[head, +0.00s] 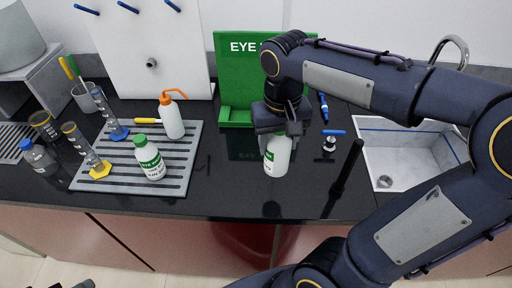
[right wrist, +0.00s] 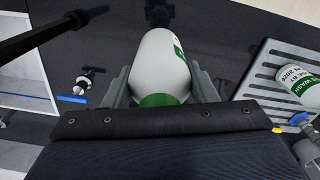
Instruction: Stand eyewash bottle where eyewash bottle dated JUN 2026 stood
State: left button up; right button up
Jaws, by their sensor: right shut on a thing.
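My right gripper (head: 280,128) is shut on a white eyewash bottle (head: 276,162) with a green label, upright, apparently just above the black counter. In the right wrist view the held bottle (right wrist: 160,62) sits between the fingers, green cap toward the camera; its date cannot be read. The green eyewash stand (head: 235,85) is behind it, partly hidden by my arm; the visible part of its shelf is empty. Another eyewash bottle (head: 149,160) stands on the grey ribbed tray (head: 118,186); its label (right wrist: 302,82) ends in 2026, the month unclear.
An orange-topped wash bottle (head: 172,118) and cylinders with blue (head: 118,133) and yellow (head: 100,171) bases stand on or by the tray. A sink (head: 395,150) and a dark upright rod (head: 345,175) are at right. The counter between tray and held bottle is clear.

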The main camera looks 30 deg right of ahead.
jog(key=w+f+p, duration=0.1)
jog(key=w+f, duration=0.7)
jog(key=f, duration=0.2)
jog(key=shift+a+f, duration=0.2)
jog(key=shift+a, duration=0.1)
jog(key=shift+f, duration=0.1)
jog(key=o, duration=1.2)
jog(key=shift+c, duration=0.2)
